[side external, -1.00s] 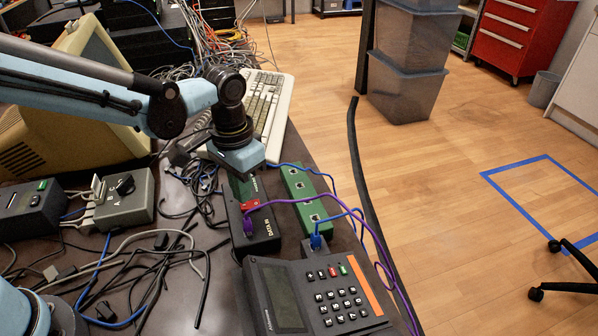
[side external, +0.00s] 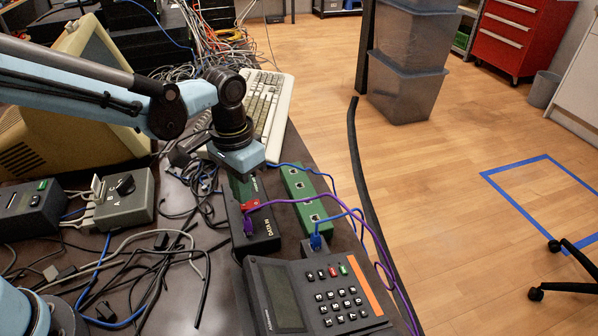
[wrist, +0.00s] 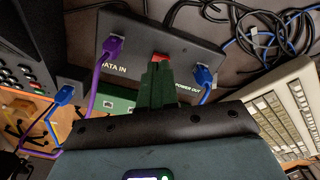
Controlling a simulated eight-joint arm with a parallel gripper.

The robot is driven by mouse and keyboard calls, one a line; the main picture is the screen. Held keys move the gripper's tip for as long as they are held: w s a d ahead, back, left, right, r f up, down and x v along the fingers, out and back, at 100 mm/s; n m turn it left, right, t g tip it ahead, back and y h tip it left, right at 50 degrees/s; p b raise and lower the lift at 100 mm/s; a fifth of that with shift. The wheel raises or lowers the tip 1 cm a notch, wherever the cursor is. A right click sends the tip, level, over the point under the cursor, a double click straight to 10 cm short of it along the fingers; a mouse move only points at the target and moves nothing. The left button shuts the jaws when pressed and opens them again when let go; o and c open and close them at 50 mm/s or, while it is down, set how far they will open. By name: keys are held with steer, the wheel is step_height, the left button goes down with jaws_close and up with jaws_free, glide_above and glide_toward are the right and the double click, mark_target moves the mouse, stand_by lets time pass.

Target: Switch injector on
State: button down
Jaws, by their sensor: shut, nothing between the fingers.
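The injector (side external: 262,236) is a black box on the dark table, marked DATA IN at its near end. In the wrist view the injector (wrist: 135,45) also shows the words POWER OUT. A purple cable plugs in at DATA IN and a blue cable at POWER OUT. Its red switch (side external: 250,205) sits between the two; it also shows in the wrist view (wrist: 160,57), partly covered by my fingertips. My gripper (wrist: 158,66) is shut and empty, its dark green fingers at the switch. I cannot tell whether they touch it or which way the switch is set.
A green board with ports (side external: 304,197) lies right of the injector, and a desk phone (side external: 312,296) stands in front. A grey A/B switch box (side external: 124,201) is to the left, with loose cables between. A keyboard (side external: 268,108) lies behind. The table's edge curves along the right.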

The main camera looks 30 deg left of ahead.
steer(key=shift+f, duration=0.8)
stand_by(0.4)
steer(key=shift+r, duration=3.55)
steer(key=s+a+r+n+t, duration=0.2)
steer(key=s+a+t, duration=0.5)
steer(key=a, duration=0.6)
steer(key=shift+s+a+n, duration=0.15)
steer(key=shift+s+n, duration=0.35)
steer(key=shift+s, duration=0.2)
